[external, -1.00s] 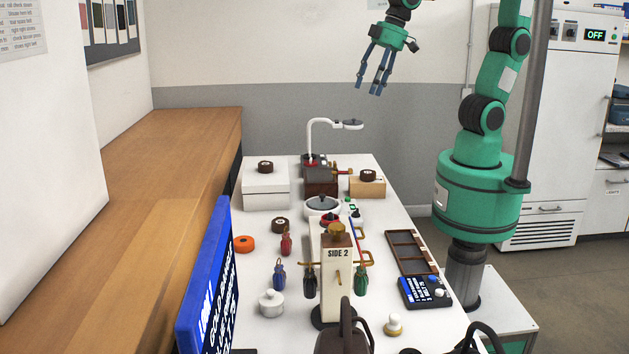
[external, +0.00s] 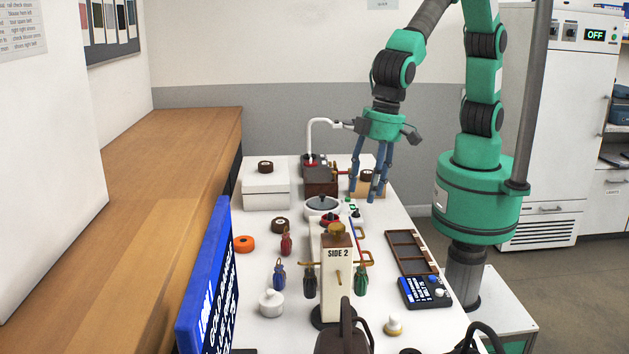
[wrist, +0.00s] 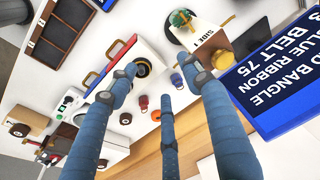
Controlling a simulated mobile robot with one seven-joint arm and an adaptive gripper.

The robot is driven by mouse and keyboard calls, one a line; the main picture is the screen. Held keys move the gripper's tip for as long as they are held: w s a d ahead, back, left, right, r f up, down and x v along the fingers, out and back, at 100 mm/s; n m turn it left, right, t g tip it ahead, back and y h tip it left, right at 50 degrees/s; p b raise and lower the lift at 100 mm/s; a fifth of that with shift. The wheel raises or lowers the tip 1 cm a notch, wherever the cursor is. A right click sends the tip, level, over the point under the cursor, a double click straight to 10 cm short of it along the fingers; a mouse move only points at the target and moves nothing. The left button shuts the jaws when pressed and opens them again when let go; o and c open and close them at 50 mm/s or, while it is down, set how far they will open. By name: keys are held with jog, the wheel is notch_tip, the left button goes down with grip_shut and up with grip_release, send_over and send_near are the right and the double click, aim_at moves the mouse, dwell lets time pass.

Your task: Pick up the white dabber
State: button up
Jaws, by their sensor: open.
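Two small pale knobbed pieces in the external view could be the white dabber, and I cannot tell which. One is a white round piece with a knob (external: 271,303) at the front left of the white table. The other is a white piece on a tan base (external: 394,325) near the table's front right. My gripper (external: 366,194) is open and empty, its blue fingers pointing down over the far right part of the table. It is far behind both pieces. In the wrist view, my spread fingers (wrist: 165,90) hide part of the table, and I cannot make out the dabber clearly.
A stand marked SIDE 2 (external: 337,275) rises between the two pale pieces, with hanging tassels around it. A blue sign (external: 207,285) stands along the left edge. A white lamp (external: 313,135), boxes and a brown tray (external: 412,252) also occupy the table.

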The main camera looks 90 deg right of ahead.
send_over(395, 315)
jog(key=s, duration=0.2)
notch_tip(395, 315, down, 15)
jog(key=shift+w+g+h, duration=0.15)
jog(key=shift+g+h, duration=0.15)
jog(key=shift+w+f+b, duration=0.2)
jog(key=shift+f+b, duration=0.1)
jog(key=shift+f, duration=1.1)
jog(key=shift+w+f+b, duration=0.15)
jog(key=shift+f+b, duration=0.15)
jog(key=shift+f, duration=1.15)
jog(key=shift+w+f+b, duration=0.2)
jog(key=shift+f+b, duration=0.1)
jog(key=shift+f, duration=1.1)
jog(key=shift+w+a+f+b, duration=0.15)
jog(key=shift+f+b, duration=0.1)
jog(key=shift+f, duration=0.6)
jog(key=shift+w+d+f+b, duration=0.1)
jog(key=shift+f+b, duration=0.2)
jog(key=shift+f, duration=0.6)
jog(key=shift+w+a+f+b, duration=0.15)
jog(key=shift+f+b, duration=0.1)
jog(key=shift+f, duration=0.6)
jog(key=shift+d, duration=0.1)
jog(key=c, duration=1)
